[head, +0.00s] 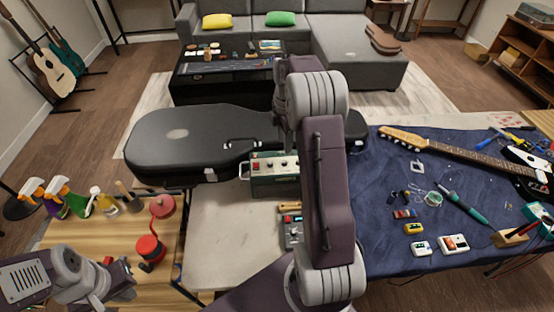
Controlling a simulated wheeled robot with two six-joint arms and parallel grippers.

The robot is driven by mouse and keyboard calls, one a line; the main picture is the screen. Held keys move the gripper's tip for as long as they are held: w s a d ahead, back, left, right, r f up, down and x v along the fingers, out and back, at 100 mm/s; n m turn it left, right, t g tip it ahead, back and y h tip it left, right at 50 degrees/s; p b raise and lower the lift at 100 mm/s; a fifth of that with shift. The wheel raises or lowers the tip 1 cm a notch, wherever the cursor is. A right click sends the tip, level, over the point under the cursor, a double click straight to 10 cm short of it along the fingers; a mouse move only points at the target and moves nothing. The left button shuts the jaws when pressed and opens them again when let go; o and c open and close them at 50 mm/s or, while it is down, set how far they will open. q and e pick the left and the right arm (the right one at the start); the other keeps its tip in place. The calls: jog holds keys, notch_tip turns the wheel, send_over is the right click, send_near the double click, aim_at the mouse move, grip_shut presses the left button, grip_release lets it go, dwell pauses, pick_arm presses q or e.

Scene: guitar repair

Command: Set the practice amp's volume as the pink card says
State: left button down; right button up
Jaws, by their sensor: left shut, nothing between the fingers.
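The practice amp appears to be a dark green box (272,187) with a pale top panel. It stands on the pale bench in front of the guitar case. A red switch and small knobs show on the panel; their settings are too small to read. My right arm covers the amp's right side. A pale pinkish sheet (505,119) lies at the far right back; I cannot tell whether it is the pink card. My left gripper (122,278) is shut and empty at the lower left, away from the amp. My right gripper is hidden.
A black guitar case (190,145) lies behind the amp. A guitar (465,155) and small tools lie on the blue mat (385,225). Bare bench lies left of the amp.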

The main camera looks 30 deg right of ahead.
aim_at(284, 162)
jog(key=shift+s+f, duration=0.1)
jog(key=shift+f, duration=0.25)
notch_tip(284, 162, down, 8)
jog(key=shift+f, duration=0.15)
grip_shut()
